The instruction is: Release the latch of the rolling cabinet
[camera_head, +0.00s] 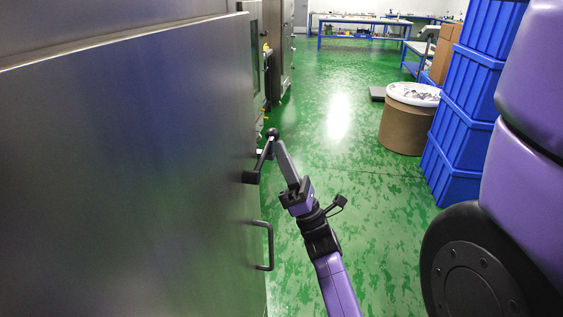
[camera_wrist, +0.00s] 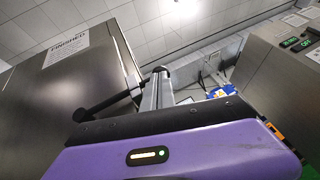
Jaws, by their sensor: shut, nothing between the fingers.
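The steel rolling cabinet (camera_head: 130,170) fills the left of the head view. Its latch (camera_head: 262,162), a dark lever with a black block at its lower end, is on the cabinet's right edge. My gripper (camera_head: 277,144) is shut and empty, its fingertips close beside the upper end of the latch. In the wrist view my gripper (camera_wrist: 158,74) stands upright beside the dark latch bar (camera_wrist: 108,102), in front of the cabinet's side (camera_wrist: 75,75). I cannot tell whether fingers and latch touch.
A black pull handle (camera_head: 268,247) sits lower on the cabinet edge. Blue crates (camera_head: 464,110) and a brown drum (camera_head: 402,130) stand to the right. Green floor (camera_head: 335,200) between is clear. A machine (camera_wrist: 285,75) shows right in the wrist view.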

